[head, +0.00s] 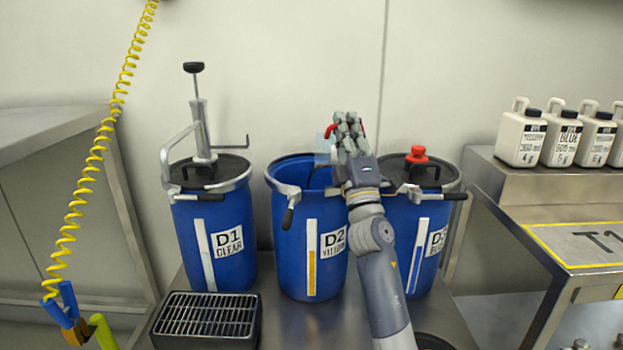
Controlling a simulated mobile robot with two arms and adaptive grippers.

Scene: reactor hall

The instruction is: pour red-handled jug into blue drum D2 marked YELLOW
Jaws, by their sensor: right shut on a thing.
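The blue drum D2 (290,255) stands in the middle of three drums, with its label reading YELLOW and a yellow level strip on its front. Its top is open and no lid covers it. My right gripper (346,128) is raised above the right part of its opening, shut on the red-handled jug (324,147). My left gripper is not in view.
Drum D1 (230,265) with a hand pump stands left; drum D3 (428,235), lidded with a red cap, stands right, partly behind my arm. A black grate tray (160,335) lies in front. White jugs (521,135) stand on the right shelf. A yellow coiled hose (100,150) hangs left.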

